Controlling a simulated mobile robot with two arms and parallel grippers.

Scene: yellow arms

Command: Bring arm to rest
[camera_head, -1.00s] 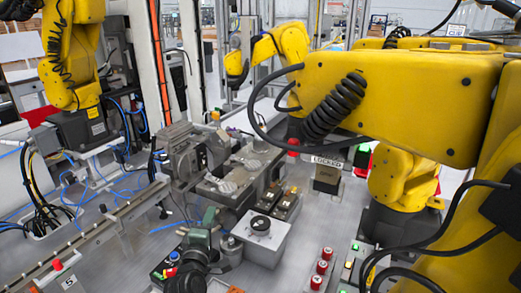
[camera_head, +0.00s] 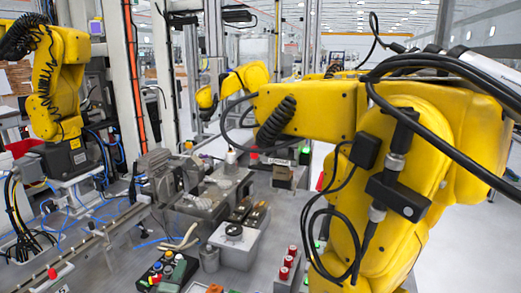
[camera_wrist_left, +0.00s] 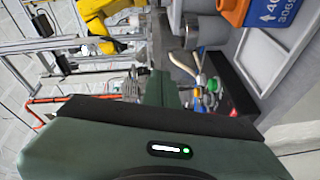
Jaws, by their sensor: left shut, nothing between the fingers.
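My left gripper (camera_wrist_left: 160,88) shows in the left wrist view as a dark green body with a narrower green part reaching up from its middle. It is shut with nothing held. It points over the workbench, close to a control box with coloured buttons (camera_wrist_left: 207,92). My right gripper is in neither view.
In the head view, a large yellow robot arm (camera_head: 315,108) reaches across from the right, and another yellow arm (camera_head: 60,75) stands at the left. The button box (camera_head: 168,270) and a grey box (camera_head: 234,240) sit on the bench.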

